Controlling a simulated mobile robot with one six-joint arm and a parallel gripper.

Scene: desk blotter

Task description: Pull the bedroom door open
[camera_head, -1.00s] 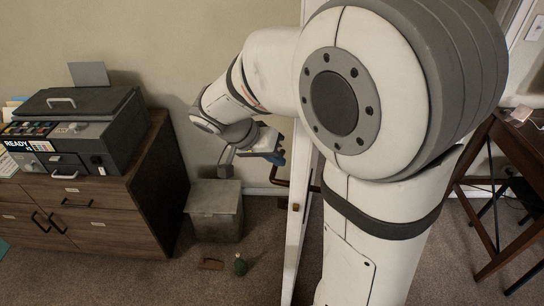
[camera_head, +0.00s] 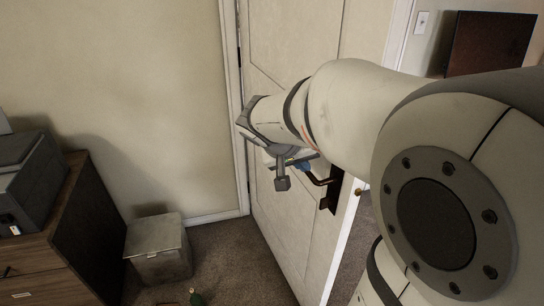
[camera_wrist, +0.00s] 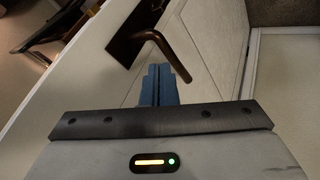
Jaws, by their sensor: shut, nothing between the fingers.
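The white panelled bedroom door (camera_head: 285,222) stands ajar in the head view, its face turned to me and its free edge showing. Its dark bronze lever handle (camera_head: 320,181) sits on a dark plate near that edge. My gripper (camera_head: 305,166) is beside the handle on the near face of the door. In the wrist view the blue fingers (camera_wrist: 158,70) are shut together with nothing between them. The handle's lever (camera_wrist: 184,62) lies just beyond the fingertips; whether they touch it I cannot tell. The handle plate (camera_wrist: 130,35) shows at the upper left.
A grey box (camera_head: 158,262) stands on the carpet by the wall, left of the door. A wooden cabinet (camera_head: 95,225) is at the far left. A light switch (camera_head: 422,22) is right of the doorway.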

